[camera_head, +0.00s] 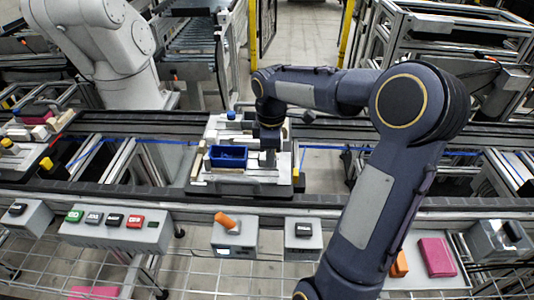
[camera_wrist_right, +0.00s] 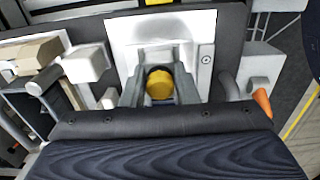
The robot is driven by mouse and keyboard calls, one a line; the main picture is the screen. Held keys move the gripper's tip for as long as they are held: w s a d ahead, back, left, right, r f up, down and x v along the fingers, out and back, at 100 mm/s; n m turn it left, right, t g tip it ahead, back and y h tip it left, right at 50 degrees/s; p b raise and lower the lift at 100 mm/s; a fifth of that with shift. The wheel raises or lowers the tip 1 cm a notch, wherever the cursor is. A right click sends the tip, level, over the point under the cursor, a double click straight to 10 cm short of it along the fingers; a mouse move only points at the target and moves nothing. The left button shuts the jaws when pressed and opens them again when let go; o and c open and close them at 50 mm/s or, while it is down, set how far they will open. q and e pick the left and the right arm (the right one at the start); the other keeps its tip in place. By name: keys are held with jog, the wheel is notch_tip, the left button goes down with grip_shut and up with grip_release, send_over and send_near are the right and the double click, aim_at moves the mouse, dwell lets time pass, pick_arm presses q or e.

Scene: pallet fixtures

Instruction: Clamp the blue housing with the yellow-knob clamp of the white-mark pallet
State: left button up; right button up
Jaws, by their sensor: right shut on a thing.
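The blue housing (camera_head: 228,157) is an open blue box sitting on a pallet (camera_head: 225,187) with a pale top, on the conveyor in the middle of the head view. My right gripper (camera_head: 268,158) reaches down onto this pallet, just right of the housing. In the right wrist view, the yellow knob (camera_wrist_right: 160,84) of a clamp sits between the fingers of my right gripper (camera_wrist_right: 160,92), which is shut on it. The lower clamp parts are hidden by the gripper. I cannot make out the pallet's mark. My left gripper is out of view.
A blue knob (camera_head: 231,115) stands behind the housing. Another pallet with a dark red part (camera_head: 36,112) and a yellow knob (camera_head: 46,163) is at the far left. A button box (camera_head: 115,230) and an orange lever (camera_head: 224,220) line the front. A white robot arm (camera_head: 100,40) stands behind.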

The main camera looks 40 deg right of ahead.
jog(key=shift+a, duration=0.1)
jog(key=shift+w+a+p, duration=0.35)
jog(key=shift+w+a, duration=0.45)
jog(key=shift+a, duration=0.05)
jog(key=o, duration=0.8)
jog(key=shift+c, duration=0.2)
notch_tip(320, 180, up, 8)
jog(key=p, duration=0.7)
dwell(0.5)
